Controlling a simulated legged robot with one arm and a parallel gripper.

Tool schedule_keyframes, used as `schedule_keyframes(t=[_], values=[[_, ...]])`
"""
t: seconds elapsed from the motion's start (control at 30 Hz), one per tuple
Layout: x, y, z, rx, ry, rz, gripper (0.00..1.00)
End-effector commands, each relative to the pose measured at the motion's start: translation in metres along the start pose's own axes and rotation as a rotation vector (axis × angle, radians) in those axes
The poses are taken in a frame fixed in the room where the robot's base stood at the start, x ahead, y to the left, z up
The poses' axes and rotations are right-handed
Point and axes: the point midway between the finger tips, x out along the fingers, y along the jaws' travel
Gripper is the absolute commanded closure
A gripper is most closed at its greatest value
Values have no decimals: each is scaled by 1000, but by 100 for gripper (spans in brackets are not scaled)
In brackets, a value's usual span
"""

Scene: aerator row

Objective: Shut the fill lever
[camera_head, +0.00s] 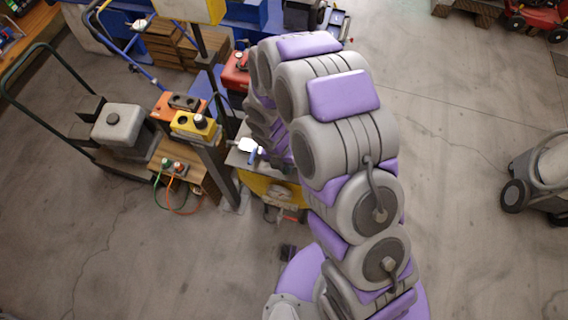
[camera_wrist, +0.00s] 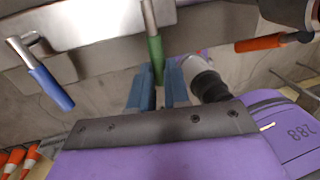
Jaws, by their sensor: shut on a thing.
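In the wrist view my gripper (camera_wrist: 157,90) has its two blue fingers on either side of the lower end of a green-handled lever (camera_wrist: 155,50) and is shut on it. The green handle hangs down on a metal stem. An orange-handled lever (camera_wrist: 262,43) lies nearly level at the right. No label shows which one is the fill lever. In the head view a blue handle (camera_head: 253,157) shows beside my arm; my gripper is hidden there.
A dark cylinder (camera_wrist: 208,85) stands close right of the fingers. In the head view a cart (camera_head: 180,160) with yellow and orange boxes stands left of my arm. A grey machine (camera_head: 545,170) is at far right. The floor between is clear.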

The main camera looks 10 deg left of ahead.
Motion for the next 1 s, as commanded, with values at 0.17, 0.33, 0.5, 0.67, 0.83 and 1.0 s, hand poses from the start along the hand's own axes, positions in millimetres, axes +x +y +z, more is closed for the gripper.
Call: schedule_keyframes(t=[0.17,0.33,0.5,0.67,0.83,1.0], values=[[-2,2,4,-2,-9,6,73],[-2,1,1,-1,-6,4,58],[-1,0,0,-1,-4,3,58],[-6,1,0,0,-5,3,58],[-29,2,0,-1,-7,7,58],[-66,2,0,-2,-8,8,58]])
